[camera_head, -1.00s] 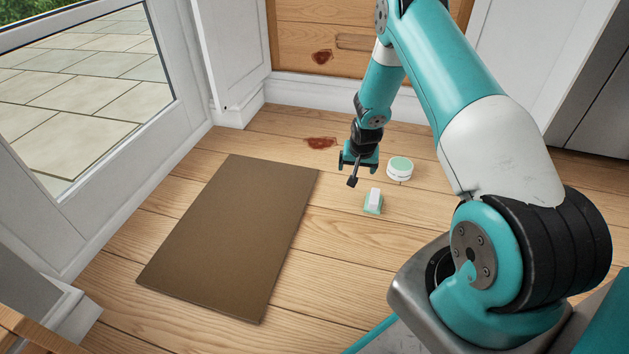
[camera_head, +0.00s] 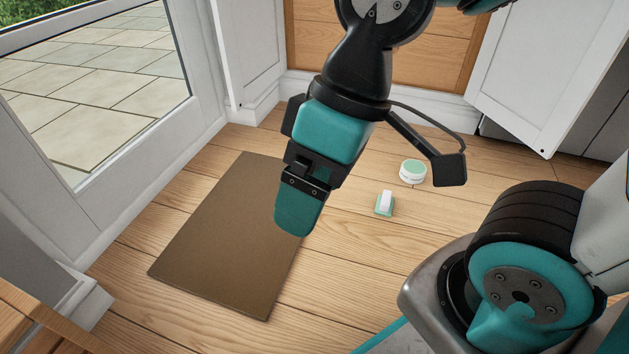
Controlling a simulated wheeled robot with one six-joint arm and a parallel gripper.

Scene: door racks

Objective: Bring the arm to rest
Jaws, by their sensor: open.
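My gripper (camera_head: 299,207) hangs in the upper middle of the head view, close to the camera, pointing down. It is open and holds nothing that I can see; one finger hides most of the other. It hides part of the brown mat and of the floor behind it. My arm is folded up, and part of it runs out of the top of the picture.
A brown mat (camera_head: 215,244) lies on the wooden floor (camera_head: 350,280). A round white and green tin (camera_head: 413,171) and a small green and white block (camera_head: 385,203) stand to its right. A glass door (camera_head: 95,85) is at the left. A wooden drawer front (camera_head: 440,55) and a white door panel (camera_head: 545,70) stand behind.

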